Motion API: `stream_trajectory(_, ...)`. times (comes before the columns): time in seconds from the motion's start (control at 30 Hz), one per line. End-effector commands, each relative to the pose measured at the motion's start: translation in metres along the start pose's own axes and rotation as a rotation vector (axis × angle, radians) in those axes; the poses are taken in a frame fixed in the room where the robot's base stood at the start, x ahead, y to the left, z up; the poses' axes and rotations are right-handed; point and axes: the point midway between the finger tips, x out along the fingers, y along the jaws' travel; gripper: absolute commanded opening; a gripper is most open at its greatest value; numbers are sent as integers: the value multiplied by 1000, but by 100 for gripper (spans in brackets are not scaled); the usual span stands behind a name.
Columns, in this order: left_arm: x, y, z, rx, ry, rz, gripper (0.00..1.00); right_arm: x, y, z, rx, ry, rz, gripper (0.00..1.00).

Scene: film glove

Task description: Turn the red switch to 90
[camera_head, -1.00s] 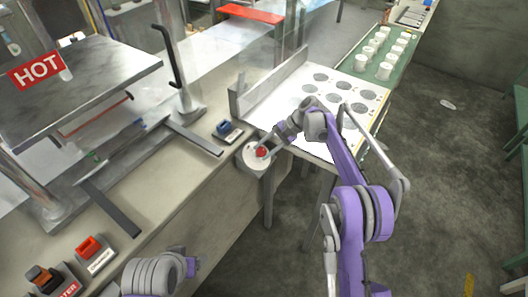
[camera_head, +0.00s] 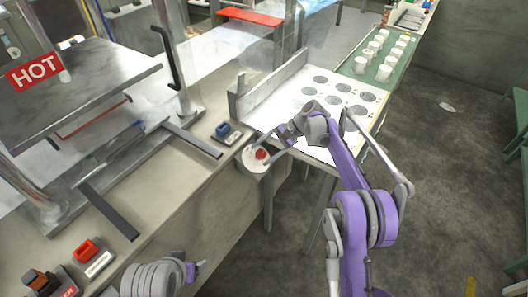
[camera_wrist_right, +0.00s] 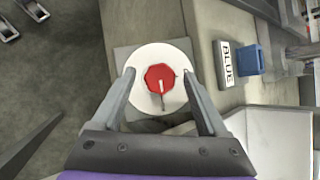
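The red switch (camera_head: 261,155) is a red knob on a round white dial, set on a grey block at the front edge of the bench. In the right wrist view the red knob (camera_wrist_right: 160,79) has a light pointer line toward the bottom of the picture. My right gripper (camera_head: 268,159) is at the dial. In the right wrist view its two fingers (camera_wrist_right: 158,74) are spread wide on either side of the knob, with gaps to it. My left arm shows at the bottom left of the head view; its fingertips are not clear.
A blue switch (camera_head: 223,129) with a label stands just behind the dial. A red switch block (camera_head: 86,249) and an orange one (camera_head: 40,279) sit at the bottom left. A white plate with round holes (camera_head: 308,100) lies to the right. The HOT press (camera_head: 75,95) stands at the left.

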Motion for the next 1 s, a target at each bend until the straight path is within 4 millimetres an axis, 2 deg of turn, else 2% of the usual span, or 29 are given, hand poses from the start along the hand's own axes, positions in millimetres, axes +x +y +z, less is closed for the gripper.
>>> stream_trajectory(0.2, 0, 0, 0, 0, 0, 0, 74, 0, 0, 0, -1, 0, 1, 76)
stream_trajectory(0.33, 0, 0, 0, 0, 0, 0, 74, -10, 0, 0, 1, 1, 0, 76)
stream_trajectory(0.7, -2, 0, -2, 0, 1, 0, 74, -81, 0, 0, 1, 1, 0, 76)
stream_trajectory(0.83, -3, 0, -2, 0, 2, 0, 74, -98, 0, 0, 1, 1, 0, 76)
stream_trajectory(1.0, -4, 0, -3, 0, 2, 0, 74, -108, 0, 0, -1, 0, 0, 76)
